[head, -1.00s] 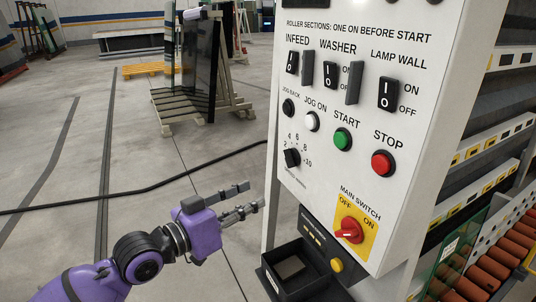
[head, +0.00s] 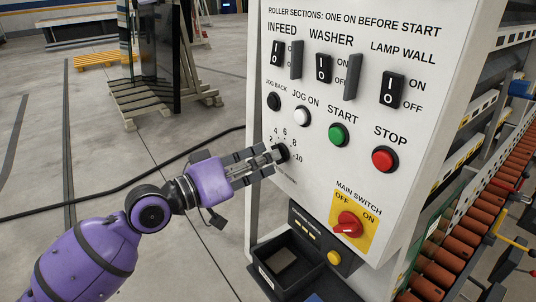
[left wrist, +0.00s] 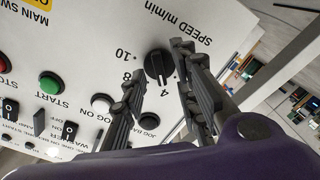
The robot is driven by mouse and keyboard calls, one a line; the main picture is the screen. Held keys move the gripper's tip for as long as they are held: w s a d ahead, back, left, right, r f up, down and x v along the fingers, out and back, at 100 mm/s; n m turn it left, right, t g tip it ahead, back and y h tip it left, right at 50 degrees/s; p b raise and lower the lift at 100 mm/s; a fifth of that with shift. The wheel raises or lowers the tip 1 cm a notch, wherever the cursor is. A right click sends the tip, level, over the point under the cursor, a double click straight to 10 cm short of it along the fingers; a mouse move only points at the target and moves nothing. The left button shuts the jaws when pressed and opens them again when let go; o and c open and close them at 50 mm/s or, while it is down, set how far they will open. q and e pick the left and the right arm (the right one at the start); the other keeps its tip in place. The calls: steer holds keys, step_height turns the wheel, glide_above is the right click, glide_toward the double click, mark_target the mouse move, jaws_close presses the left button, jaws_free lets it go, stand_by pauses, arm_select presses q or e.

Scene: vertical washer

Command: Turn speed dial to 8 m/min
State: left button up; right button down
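The speed dial is a round black knob (head: 282,152) on the white panel, below the jog buttons. In the left wrist view the dial (left wrist: 158,64) shows upside down under "SPEED m/min", with 10, 8 and 4 readable. Its pale mark appears to point near 4. My left gripper (head: 270,157) is at the dial, and its fingers partly cover the scale in the head view. In the left wrist view the left gripper (left wrist: 159,61) is open, one finger on each side of the dial, with gaps visible. Contact is not clear. My right gripper is not in view.
Close by are the jog on button (head: 303,116), green start button (head: 339,134) and red stop button (head: 385,159). A red main switch (head: 349,225) and a black tray (head: 262,270) are lower down. Free floor lies left of the panel.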

arm_select(q)
steer(key=shift+w+d, duration=0.35)
steer(key=shift+d, duration=0.3)
jaws_close()
